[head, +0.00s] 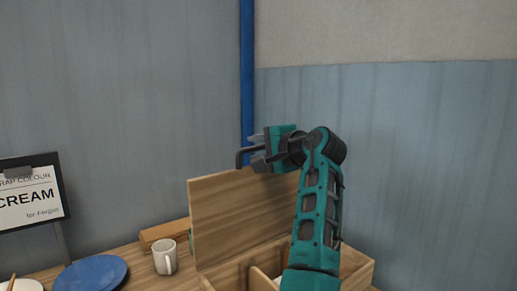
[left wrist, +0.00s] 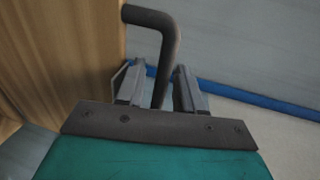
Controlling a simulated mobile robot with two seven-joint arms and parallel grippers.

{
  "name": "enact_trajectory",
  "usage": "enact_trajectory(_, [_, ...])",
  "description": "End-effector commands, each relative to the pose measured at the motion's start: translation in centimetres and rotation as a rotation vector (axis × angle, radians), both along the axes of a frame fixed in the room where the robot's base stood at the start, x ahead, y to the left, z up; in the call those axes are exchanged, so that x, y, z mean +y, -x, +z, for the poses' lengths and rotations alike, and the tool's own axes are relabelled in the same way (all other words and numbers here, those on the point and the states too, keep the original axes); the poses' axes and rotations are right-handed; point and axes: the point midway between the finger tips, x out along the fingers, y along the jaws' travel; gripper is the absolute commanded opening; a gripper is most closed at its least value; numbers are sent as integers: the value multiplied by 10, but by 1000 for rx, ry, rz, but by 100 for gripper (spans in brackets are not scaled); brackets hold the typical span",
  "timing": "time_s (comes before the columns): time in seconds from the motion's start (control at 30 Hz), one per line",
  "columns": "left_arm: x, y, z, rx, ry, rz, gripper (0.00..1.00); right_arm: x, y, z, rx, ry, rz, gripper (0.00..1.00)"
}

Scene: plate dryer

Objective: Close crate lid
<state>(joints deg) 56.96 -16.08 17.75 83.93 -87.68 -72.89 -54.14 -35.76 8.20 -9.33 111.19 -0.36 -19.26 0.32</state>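The crate (head: 234,277) is a light wooden box with inner dividers at the bottom of the head view. Its wooden lid (head: 235,214) stands upright at the back; it also shows at the left of the left wrist view (left wrist: 60,50). A dark bent handle (left wrist: 165,45) sticks out from the lid; it shows near the lid's top edge in the head view (head: 240,155). My left gripper (head: 261,150) is at this edge. In the left wrist view its fingers (left wrist: 160,90) stand apart on either side of the handle, with narrow gaps. My right gripper is not in view.
A white mug (head: 165,257) and a brown block (head: 164,233) stand left of the crate. A blue plate (head: 91,274) and a framed sign (head: 33,195) are further left. A wall with a blue post (head: 247,80) rises close behind the crate.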

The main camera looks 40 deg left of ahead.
Motion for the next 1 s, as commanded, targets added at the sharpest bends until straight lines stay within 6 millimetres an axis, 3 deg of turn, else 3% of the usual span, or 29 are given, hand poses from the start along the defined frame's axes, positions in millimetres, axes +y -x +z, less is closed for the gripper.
enact_trajectory(0.37, [0,0,0,0,1,0,0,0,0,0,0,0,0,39])
enact_trajectory(1.0, [1,1,-2,-2,-10,1,0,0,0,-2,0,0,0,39])
